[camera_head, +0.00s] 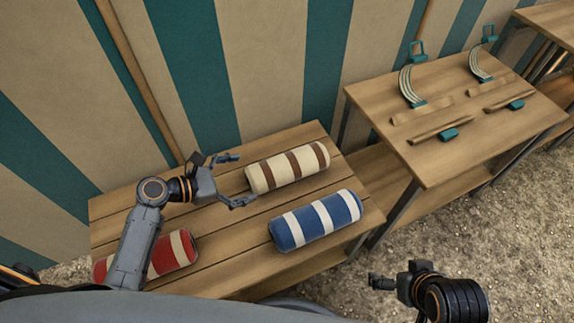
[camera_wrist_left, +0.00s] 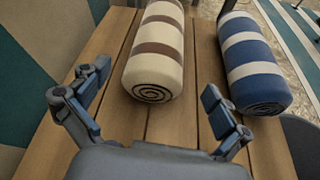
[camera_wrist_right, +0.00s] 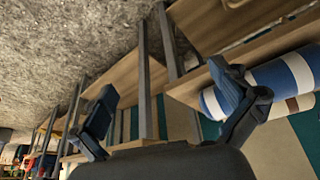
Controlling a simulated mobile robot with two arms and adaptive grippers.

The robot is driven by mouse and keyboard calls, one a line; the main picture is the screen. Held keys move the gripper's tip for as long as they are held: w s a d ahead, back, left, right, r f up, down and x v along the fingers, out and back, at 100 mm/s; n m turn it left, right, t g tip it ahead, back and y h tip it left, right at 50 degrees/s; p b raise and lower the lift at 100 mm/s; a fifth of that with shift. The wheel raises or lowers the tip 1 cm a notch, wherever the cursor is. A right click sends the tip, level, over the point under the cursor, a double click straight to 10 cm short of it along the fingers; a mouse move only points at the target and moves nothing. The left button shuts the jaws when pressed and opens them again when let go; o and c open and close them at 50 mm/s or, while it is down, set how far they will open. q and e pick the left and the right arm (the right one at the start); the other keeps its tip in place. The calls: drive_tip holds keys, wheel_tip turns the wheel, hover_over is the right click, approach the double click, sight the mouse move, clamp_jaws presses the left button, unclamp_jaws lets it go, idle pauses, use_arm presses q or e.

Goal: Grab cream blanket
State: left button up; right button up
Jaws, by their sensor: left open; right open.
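The cream blanket (camera_head: 285,168) is a roll with brown stripes, lying at the back of the slatted wooden table. My right gripper (camera_head: 385,282) is low at the right, off the table, and empty. In the right wrist view its fingers (camera_wrist_right: 165,105) are spread.
A blue and white roll (camera_head: 315,220) lies in front of the cream one, with a gap between. A red and white roll (camera_head: 172,255) is partly hidden behind my left arm. A second wooden table (camera_head: 440,165) holds straps and slats. A striped fabric wall (camera_head: 270,60) stands behind.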

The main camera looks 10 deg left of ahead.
sight(252, 176)
use_arm(q)
drive_tip(key=x, duration=0.3)
drive_tip(key=shift+w+d+f+b, duration=0.15)
drive_tip(key=shift+w+f+b, duration=0.05)
drive_tip(key=shift+b, duration=0.15)
drive_tip(key=shift+w+d+f, duration=0.15)
drive_tip(key=shift+w+d, duration=0.1)
drive_tip(key=shift+d, duration=0.05)
drive_tip(key=b+x, duration=0.2)
drive_tip(key=x, duration=0.2)
drive_tip(key=shift+w+f, duration=0.1)
drive_tip(key=shift+f, duration=0.05)
drive_tip(key=shift+w+d, duration=0.15)
drive_tip(key=shift+d, duration=0.1)
drive_tip(key=c, duration=1.4)
use_arm(e)
drive_tip(key=w+a+r+t+y, duration=0.1)
drive_tip(key=w+a+r+t, duration=0.1)
drive_tip(key=w+r+t, duration=0.2)
drive_tip(key=w+a+r+t+y, duration=0.1)
drive_tip(key=w+r+t, duration=0.3)
drive_tip(key=w, duration=0.5)
drive_tip(key=shift+a+r+n+t, duration=0.3)
drive_tip(key=shift+a+r+t, duration=0.1)
drive_tip(key=shift+a, duration=0.5)
drive_tip(key=shift+s, duration=0.1)
